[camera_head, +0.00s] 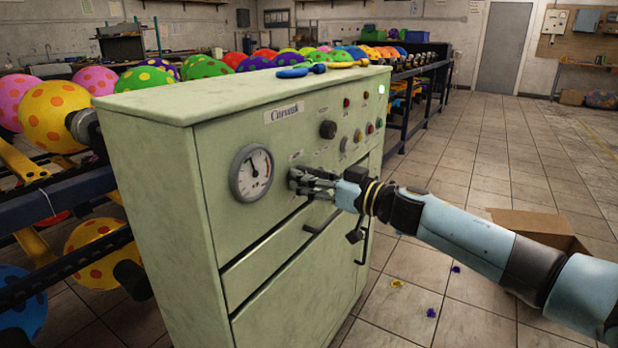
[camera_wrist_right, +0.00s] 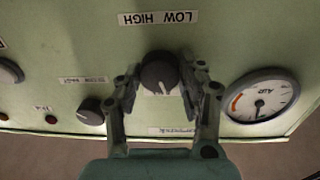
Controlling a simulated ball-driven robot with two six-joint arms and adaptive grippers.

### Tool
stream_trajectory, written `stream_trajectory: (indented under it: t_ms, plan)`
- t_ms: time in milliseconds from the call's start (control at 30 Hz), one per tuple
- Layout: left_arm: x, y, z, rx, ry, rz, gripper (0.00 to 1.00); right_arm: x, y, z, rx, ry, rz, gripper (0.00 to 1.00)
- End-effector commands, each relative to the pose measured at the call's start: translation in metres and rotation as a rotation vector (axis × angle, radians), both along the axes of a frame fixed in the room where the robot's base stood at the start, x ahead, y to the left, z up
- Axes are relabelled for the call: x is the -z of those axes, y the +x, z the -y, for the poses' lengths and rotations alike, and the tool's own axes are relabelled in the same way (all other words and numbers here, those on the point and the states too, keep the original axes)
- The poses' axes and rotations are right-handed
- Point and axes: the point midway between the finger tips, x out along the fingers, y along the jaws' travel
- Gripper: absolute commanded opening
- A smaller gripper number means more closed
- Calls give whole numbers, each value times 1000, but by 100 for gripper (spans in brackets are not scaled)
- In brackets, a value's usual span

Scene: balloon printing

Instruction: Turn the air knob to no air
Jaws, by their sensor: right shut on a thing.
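The air knob (camera_wrist_right: 158,74) is a dark round knob with a white pointer mark, in the middle of the right wrist view. My right gripper (camera_wrist_right: 160,82) has one finger on each side of it and is shut on it. The pointer mark faces down in that view, slightly right. An upside-down "LOW HIGH" label (camera_wrist_right: 158,18) is above the knob there. In the head view my right gripper (camera_head: 299,182) is against the front of the green cabinet (camera_head: 160,175) and hides the knob. My left gripper is not in view.
A round gauge (camera_head: 251,173) is left of my gripper; it also shows in the right wrist view (camera_wrist_right: 260,97). Another black knob (camera_head: 328,129) and several coloured buttons are above right. Cabinet handles are below. A cardboard box (camera_head: 530,226) is on the floor at right.

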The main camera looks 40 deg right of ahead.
Motion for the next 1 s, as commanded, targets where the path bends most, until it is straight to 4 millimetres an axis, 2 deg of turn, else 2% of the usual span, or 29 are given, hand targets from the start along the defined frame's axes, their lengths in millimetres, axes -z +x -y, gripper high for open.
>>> stream_trajectory:
  t_ms: [267,1000]
  plan:
    - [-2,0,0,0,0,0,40,0,0,0,1,-145,59,7]
    - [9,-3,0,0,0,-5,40,4,-1,-1,0,-788,325,7]
